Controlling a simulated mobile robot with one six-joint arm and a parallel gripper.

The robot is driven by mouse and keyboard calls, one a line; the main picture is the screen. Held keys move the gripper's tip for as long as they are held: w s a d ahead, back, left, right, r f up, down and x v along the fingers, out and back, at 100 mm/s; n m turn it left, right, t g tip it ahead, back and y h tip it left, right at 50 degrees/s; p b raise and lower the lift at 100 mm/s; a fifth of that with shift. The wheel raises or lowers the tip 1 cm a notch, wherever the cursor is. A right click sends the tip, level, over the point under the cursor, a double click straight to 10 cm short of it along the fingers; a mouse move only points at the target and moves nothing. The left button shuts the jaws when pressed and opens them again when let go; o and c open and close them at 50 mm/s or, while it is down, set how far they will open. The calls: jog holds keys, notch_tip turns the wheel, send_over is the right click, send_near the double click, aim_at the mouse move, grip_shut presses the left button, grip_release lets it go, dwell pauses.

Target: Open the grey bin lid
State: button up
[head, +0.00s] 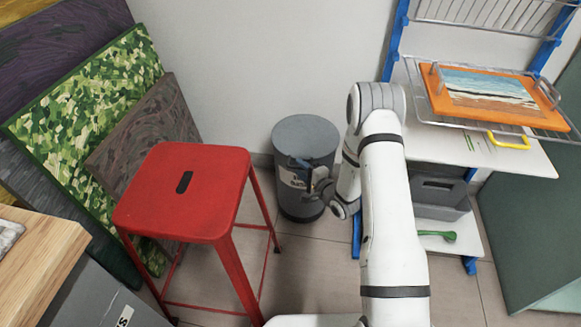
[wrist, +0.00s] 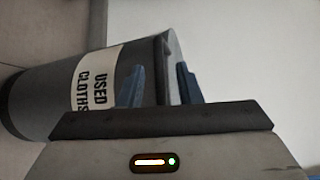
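The grey bin (head: 291,200) is a round upright cylinder against the wall. Its flat grey lid (head: 305,134) lies shut on top in the head view. In the wrist view the bin (wrist: 40,100) appears on its side, with a white "USED CLOTHS" label (wrist: 97,78). My gripper (wrist: 161,67) is open at the front of the bin's upper edge. Its two blue fingers stand apart, one over the bin's side by the label, the other past the lid's edge (wrist: 172,60). The lid's rim lies between them in the picture. I cannot tell whether either finger touches it.
A red stool (head: 185,190) stands left of the bin, close by. Painted canvases (head: 85,120) lean on the wall behind it. A white shelf rack (head: 480,150) with an orange-framed picture (head: 487,95) stands to the right. A wooden tabletop (head: 35,255) is at the lower left.

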jog(key=shift+b+x, duration=0.35)
jog(key=shift+x, duration=1.5)
jog(key=shift+s, duration=0.1)
grip_shut()
jog(key=shift+f, duration=0.1)
